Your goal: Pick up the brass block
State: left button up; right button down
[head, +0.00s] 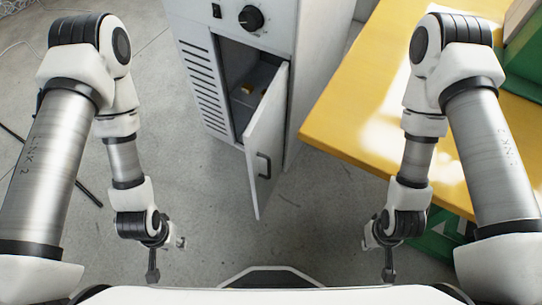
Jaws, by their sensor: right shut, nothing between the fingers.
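A small brass-coloured block (247,88) sits inside the open compartment of the grey-white cabinet, towards the left of the opening. It is small in view, and its exact shape is hard to tell. My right gripper (388,268) points down at the lower right, shut and empty, well away from the cabinet. My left gripper (153,268) hangs at the lower left, also far from the block. Its fingers are too small and dark to show whether they are open.
The cabinet (290,35) has a knob, side vents and a door (266,140) with a dark handle, swung open towards me. A yellow table (345,110) stands at right. Bare concrete floor (225,215) lies between my arms. A dark cable runs along the floor at left.

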aim_at(247, 88)
jog(key=i+j+z, duration=0.15)
jog(key=j, duration=0.25)
jog(key=i+j+z, duration=0.2)
jog(key=j, duration=0.25)
jog(key=j+z, duration=0.15)
jog(key=j, duration=0.25)
